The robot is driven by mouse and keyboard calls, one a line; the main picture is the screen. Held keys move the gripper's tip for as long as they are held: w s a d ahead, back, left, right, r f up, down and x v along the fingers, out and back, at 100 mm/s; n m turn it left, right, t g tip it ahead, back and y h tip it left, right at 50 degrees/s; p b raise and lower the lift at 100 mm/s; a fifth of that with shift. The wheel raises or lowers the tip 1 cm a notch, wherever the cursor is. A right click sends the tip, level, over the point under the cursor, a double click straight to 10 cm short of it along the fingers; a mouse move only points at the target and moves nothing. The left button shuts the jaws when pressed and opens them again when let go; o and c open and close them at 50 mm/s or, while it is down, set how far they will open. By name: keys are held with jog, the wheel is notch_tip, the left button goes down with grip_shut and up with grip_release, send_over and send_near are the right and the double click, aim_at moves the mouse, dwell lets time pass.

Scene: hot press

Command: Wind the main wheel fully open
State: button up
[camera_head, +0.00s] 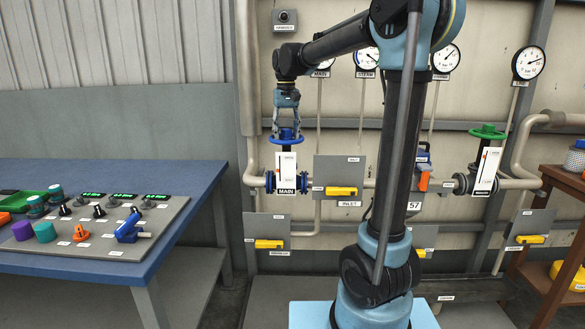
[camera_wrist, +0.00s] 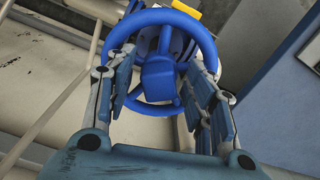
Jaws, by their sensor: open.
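The main wheel is a blue handwheel (camera_head: 285,137) on top of the valve above the white plate marked MAIN (camera_head: 286,172). In the wrist view the blue wheel (camera_wrist: 160,22) fills the upper middle, with its hub and spokes visible. My gripper (camera_head: 286,118) points down just above the wheel in the head view. In the wrist view my gripper's two fingers (camera_wrist: 166,85) are spread apart, one at each side of the wheel's near part. They look close to the rim; I cannot tell whether they touch it.
A blue table (camera_head: 190,165) with a control panel (camera_head: 100,232) stands at the left. A panel with a yellow handle (camera_head: 342,191) is right of the main valve. A green handwheel (camera_head: 488,131) is farther right. Pipes and gauges line the wall.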

jog(key=shift+m, duration=1.8)
jog(key=m, duration=0.2)
jog(key=shift+m, duration=0.4)
jog(key=m, duration=1)
jog(key=shift+m, duration=2.6)
